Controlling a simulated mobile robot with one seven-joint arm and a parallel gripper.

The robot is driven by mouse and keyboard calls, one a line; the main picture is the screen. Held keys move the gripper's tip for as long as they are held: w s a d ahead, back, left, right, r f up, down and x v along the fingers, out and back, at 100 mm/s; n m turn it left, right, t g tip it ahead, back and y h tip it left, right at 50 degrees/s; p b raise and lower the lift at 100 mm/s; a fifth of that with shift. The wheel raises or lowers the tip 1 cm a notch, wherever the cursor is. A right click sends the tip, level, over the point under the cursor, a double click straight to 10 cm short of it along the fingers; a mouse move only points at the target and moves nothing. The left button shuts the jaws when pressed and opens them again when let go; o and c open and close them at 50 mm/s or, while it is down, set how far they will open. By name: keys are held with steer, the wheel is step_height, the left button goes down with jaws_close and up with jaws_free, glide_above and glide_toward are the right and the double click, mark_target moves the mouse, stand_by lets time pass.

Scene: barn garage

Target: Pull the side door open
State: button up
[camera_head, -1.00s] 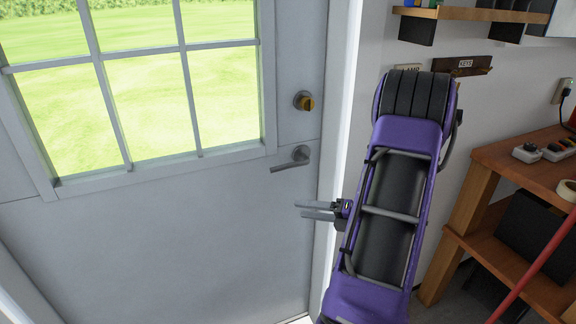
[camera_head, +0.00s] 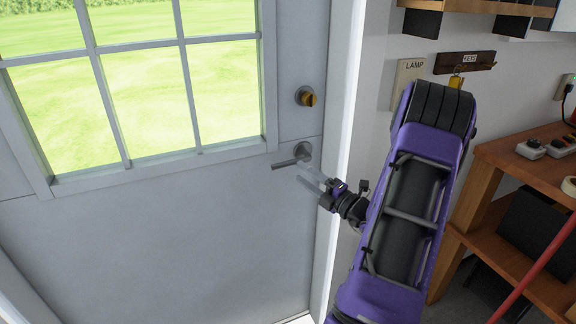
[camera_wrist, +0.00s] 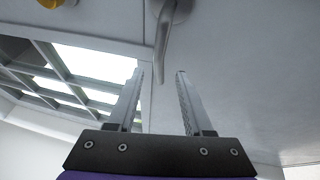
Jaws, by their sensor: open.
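The side door (camera_head: 180,230) is grey with a paned window and looks shut in its frame. Its lever handle (camera_head: 291,161) sits near the right edge, below a yellow deadbolt knob (camera_head: 307,97). My gripper (camera_head: 309,174) is just below and right of the lever in the head view. In the wrist view, my gripper (camera_wrist: 160,75) has its two fingers apart. The lever (camera_wrist: 163,45) hangs down in that view, with its tip between the finger ends or just beyond them. I cannot tell whether they touch it.
A wooden shelf unit (camera_head: 480,205) stands at the right with a red pole (camera_head: 540,262) in front. A LAMP sign (camera_head: 412,82) and a key rack (camera_head: 464,62) hang on the wall behind my arm. The door face left of the handle is clear.

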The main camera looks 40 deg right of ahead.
mark_target(290, 165)
steer(key=x, duration=0.6)
steer(key=shift+w+a, duration=0.1)
steer(key=shift+w, duration=0.2)
jaws_close()
stand_by(1.1)
